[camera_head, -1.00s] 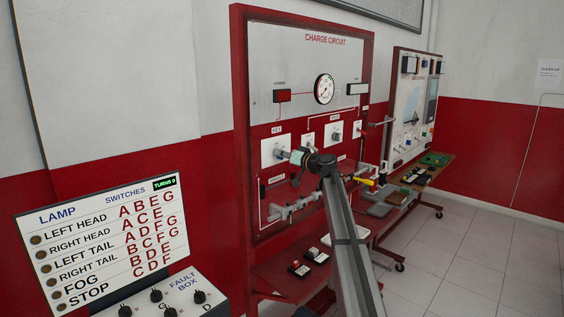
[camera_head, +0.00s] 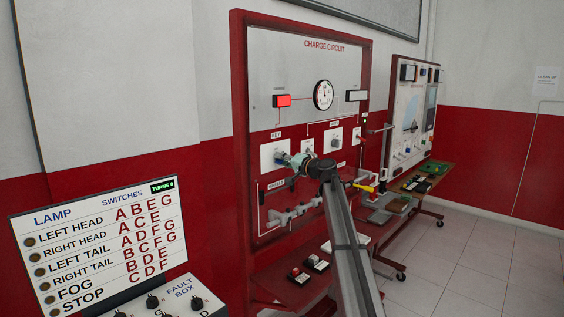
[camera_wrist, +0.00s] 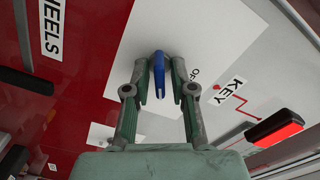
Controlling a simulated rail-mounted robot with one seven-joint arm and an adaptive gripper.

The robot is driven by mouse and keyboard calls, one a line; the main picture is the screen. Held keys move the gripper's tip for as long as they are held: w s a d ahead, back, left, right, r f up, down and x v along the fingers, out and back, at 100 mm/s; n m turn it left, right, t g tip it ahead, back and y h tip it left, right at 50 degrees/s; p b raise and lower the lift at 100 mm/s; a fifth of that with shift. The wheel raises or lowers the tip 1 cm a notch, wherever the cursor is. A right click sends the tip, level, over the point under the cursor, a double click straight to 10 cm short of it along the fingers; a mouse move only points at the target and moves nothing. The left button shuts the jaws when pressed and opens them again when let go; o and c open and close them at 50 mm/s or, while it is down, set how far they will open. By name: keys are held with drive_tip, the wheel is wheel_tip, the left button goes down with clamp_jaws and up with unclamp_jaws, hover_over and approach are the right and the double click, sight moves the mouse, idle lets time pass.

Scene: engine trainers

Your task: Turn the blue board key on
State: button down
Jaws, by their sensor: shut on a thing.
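The blue key (camera_wrist: 157,76) stands in the white panel marked KEY (camera_wrist: 229,91) in the wrist view. My gripper (camera_wrist: 158,72) is shut on the key, one finger on each side. Part of a label starting "OF" shows beside it; the rest is hidden. In the head view my gripper (camera_head: 286,161) is at the KEY plate (camera_head: 267,152) on the left of the red charge circuit board (camera_head: 240,90), and the key is hidden there. The red warning lamp (camera_head: 282,101) above the plate is brightly lit; it also glows in the wrist view (camera_wrist: 282,135).
A round gauge (camera_head: 323,95) sits high on the board. Grey pipework (camera_head: 295,214) sticks out below my gripper. A second trainer board (camera_head: 410,110) stands at the right. A lamp chart (camera_head: 100,235) fills the lower left. Floor is clear at the right.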

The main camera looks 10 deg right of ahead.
idle(0.3)
drive_tip(key=c, duration=1.3)
unclamp_jaws()
drive_tip(key=shift+o, duration=0.2)
drive_tip(key=v, duration=1.2)
